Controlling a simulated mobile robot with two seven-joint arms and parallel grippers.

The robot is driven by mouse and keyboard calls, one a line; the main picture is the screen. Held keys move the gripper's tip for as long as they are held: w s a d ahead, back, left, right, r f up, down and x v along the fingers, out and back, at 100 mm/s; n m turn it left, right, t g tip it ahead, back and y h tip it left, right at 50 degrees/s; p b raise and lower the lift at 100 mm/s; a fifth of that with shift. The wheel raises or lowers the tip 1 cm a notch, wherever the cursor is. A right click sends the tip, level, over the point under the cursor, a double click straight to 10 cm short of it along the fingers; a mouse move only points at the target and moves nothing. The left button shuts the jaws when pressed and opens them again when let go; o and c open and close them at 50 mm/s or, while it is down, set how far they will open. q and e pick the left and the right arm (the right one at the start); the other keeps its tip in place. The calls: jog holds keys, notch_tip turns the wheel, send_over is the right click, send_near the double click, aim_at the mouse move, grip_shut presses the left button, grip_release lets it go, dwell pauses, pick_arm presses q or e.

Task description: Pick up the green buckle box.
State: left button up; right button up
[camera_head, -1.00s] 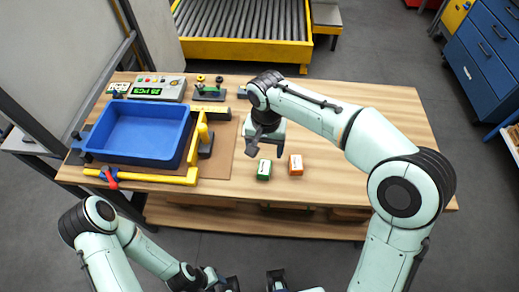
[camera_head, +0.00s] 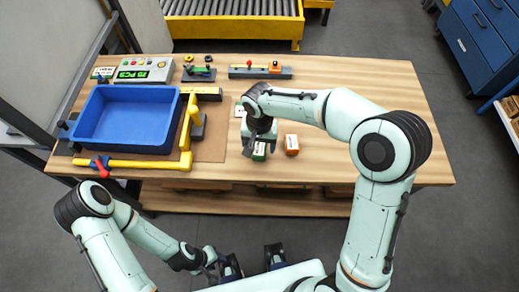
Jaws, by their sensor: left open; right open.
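The green buckle box (camera_head: 259,153) is a small green block with a pale lower part, on the wooden table near its front edge. My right gripper (camera_head: 259,145) is open and pointing down right over it, with its fingers at the box's left and right sides. The gripper partly covers the box's top, and I cannot tell if the fingers touch it. My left gripper (camera_head: 222,266) is open and low in front of the table, far from the box; its fingertips are hard to make out.
A blue tray (camera_head: 127,151) with a yellow frame (camera_head: 150,163) is at the left. A control panel (camera_head: 145,69) and fixtures (camera_head: 260,72) line the back. The table's right side (camera_head: 370,90) is clear.

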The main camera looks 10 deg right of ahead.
notch_tip(320, 180, down, 2)
jog(key=shift+f, duration=0.25)
jog(key=shift+r, duration=0.1)
jog(key=c, duration=1.1)
jog(key=shift+c, duration=0.2)
